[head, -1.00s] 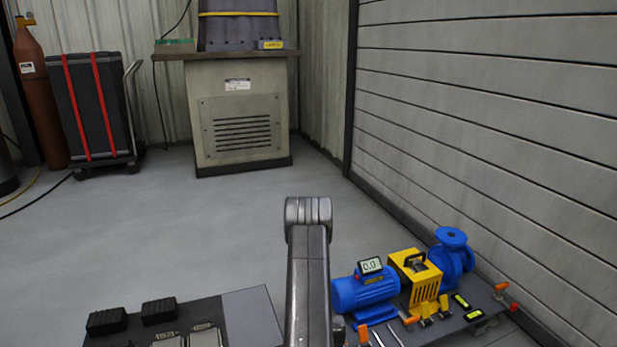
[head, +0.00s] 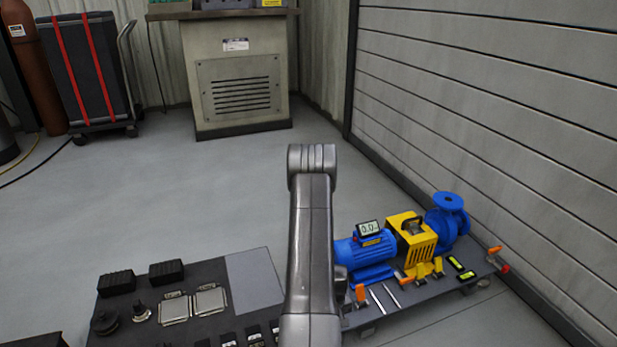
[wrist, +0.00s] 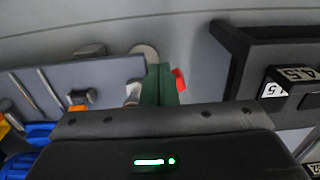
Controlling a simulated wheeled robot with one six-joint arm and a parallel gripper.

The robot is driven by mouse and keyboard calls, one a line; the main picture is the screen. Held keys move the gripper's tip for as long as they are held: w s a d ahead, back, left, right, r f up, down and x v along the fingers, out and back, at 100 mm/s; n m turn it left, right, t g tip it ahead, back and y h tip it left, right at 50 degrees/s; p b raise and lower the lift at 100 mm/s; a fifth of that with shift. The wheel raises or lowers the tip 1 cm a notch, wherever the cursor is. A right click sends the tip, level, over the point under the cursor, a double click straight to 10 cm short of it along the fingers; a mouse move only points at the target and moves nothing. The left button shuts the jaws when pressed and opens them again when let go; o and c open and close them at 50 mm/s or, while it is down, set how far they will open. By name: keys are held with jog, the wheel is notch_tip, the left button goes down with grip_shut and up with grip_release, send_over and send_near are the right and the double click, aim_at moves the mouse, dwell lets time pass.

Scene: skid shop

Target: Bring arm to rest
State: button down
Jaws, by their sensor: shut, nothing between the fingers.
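My arm (head: 312,220) rises in the lower middle of the head view, with its elbow uppermost. My gripper is not visible there. In the wrist view my gripper (wrist: 163,84) shows as green fingers closed together, with nothing held between them. A small red piece (wrist: 179,80) shows beside the fingers; I cannot tell what it belongs to. The fingers point over the floor gap between the pump skid on the left and a dark bench on the right.
The skid (head: 420,292) carries a blue motor (head: 362,258), a yellow guard (head: 411,240) and a blue pump (head: 447,218). The dark bench (head: 255,278) holds black blocks and plates. A slatted wall (head: 480,100) stands right. Floor beyond is clear up to the cabinet (head: 240,90).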

jog(key=shift+r, duration=0.85)
notch_tip(320, 180, down, 7)
jog(key=b, duration=0.3)
jog(key=shift+w+a, duration=0.35)
jog(key=shift+w, duration=0.1)
